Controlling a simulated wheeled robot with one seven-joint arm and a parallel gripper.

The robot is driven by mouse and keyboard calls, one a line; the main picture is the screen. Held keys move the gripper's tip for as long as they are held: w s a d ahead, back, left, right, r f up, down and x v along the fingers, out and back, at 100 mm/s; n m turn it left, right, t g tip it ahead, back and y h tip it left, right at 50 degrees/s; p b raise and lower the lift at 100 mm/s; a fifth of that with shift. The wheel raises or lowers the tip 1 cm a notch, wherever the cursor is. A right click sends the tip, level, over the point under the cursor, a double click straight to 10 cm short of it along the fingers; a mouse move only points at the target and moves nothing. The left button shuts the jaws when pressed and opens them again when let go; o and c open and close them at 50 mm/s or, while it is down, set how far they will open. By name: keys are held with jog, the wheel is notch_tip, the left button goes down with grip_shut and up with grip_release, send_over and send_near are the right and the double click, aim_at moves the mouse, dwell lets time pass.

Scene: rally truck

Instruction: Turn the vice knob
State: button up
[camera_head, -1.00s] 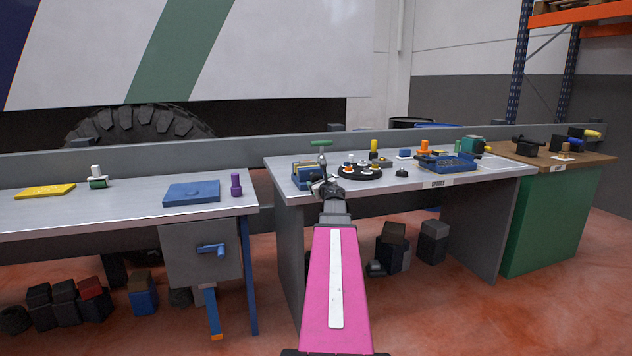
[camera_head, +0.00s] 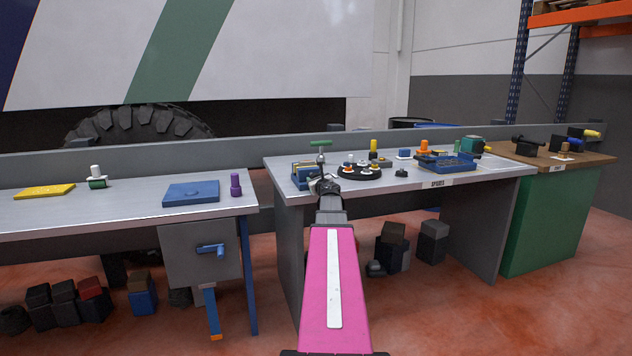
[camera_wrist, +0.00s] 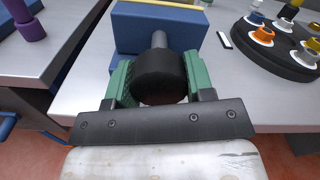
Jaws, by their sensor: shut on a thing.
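The vice knob (camera_wrist: 163,76) is a black round cylinder in the wrist view, on a grey shaft that runs into the blue vice body (camera_wrist: 128,32). The green fingers of my gripper (camera_wrist: 160,88) are on both sides of the knob and shut on it. In the head view my gripper (camera_head: 322,184) is at the front left corner of the middle bench, at the blue vice (camera_head: 299,181). The knob is hard to make out there, behind my gripper and wrist.
A black round tray with coloured pegs (camera_head: 360,173) stands close right of the vice; it also shows in the wrist view (camera_wrist: 275,45). A green-topped handle (camera_head: 320,143) rises by the vice. The left bench holds a blue plate (camera_head: 192,194) and a purple peg (camera_head: 236,186).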

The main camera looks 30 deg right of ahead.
jog(key=shift+m, duration=0.4)
jog(key=m, duration=0.4)
jog(key=shift+a+m, duration=0.1)
jog(key=shift+m, duration=0.3)
jog(key=m, duration=1)
jog(key=shift+a+m, duration=0.1)
jog(key=shift+m, duration=0.3)
jog(key=m, duration=0.4)
jog(key=shift+s+r+m, duration=0.1)
jog(key=shift+m, duration=0.2)
jog(key=m, duration=1)
jog(key=shift+r, duration=0.1)
jog(key=m, duration=0.5)
jog(key=shift+m, duration=2.4)
